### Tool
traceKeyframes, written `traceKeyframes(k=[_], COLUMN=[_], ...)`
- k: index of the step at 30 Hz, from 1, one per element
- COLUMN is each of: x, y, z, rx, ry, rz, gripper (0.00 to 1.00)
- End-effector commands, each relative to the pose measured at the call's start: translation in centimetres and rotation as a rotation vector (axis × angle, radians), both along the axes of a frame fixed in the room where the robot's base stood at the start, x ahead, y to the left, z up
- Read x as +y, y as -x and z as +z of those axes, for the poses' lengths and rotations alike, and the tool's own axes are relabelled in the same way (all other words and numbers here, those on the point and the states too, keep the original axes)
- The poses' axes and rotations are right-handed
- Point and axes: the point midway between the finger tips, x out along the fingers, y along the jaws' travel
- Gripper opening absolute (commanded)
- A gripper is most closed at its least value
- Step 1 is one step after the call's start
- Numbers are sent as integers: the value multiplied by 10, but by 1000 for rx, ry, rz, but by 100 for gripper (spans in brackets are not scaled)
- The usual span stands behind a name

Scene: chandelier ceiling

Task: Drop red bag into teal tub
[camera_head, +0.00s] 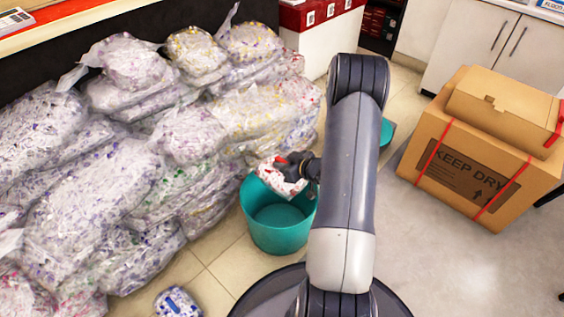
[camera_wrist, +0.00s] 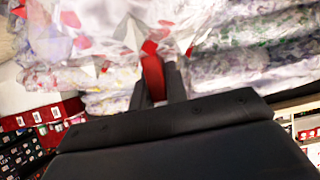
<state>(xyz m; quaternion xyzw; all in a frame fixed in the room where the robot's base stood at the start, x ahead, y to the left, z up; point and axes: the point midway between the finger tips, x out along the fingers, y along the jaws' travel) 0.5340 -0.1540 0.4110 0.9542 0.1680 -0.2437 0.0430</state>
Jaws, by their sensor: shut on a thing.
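The red bag (camera_head: 282,178), white plastic with red pieces, is held over the teal tub. My gripper (camera_head: 296,166) is shut on it. In the wrist view my gripper's dark fingers (camera_wrist: 160,82) pinch a red part between them, and the red and white bag (camera_wrist: 120,30) spreads out above, partly cut off by the frame edge. The teal tub (camera_head: 275,236) stands on the floor below the bag, open at the top. Its visible inside looks empty; part of its right side is hidden by my arm.
A large heap of clear bags (camera_head: 120,150) with coloured pieces lies left of and behind the tub. A small blue and white bag (camera_head: 177,301) lies on the floor at front. Cardboard boxes (camera_head: 470,165) stand at right. Another teal object (camera_head: 386,131) shows behind my arm.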

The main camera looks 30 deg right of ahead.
Motion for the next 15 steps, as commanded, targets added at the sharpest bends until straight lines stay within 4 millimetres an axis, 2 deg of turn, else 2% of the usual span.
traceKeyframes(k=[1,4,13,14,15], x=[0,0,0,0,0], y=[0,0,0,0,0], z=[-10,-16,-17,-17,-17], rx=[-1,-1,-1,-1,-1], ry=[0,0,0,0,0], rz=[0,0,0,0,0], gripper=[0,0,0,15,18])
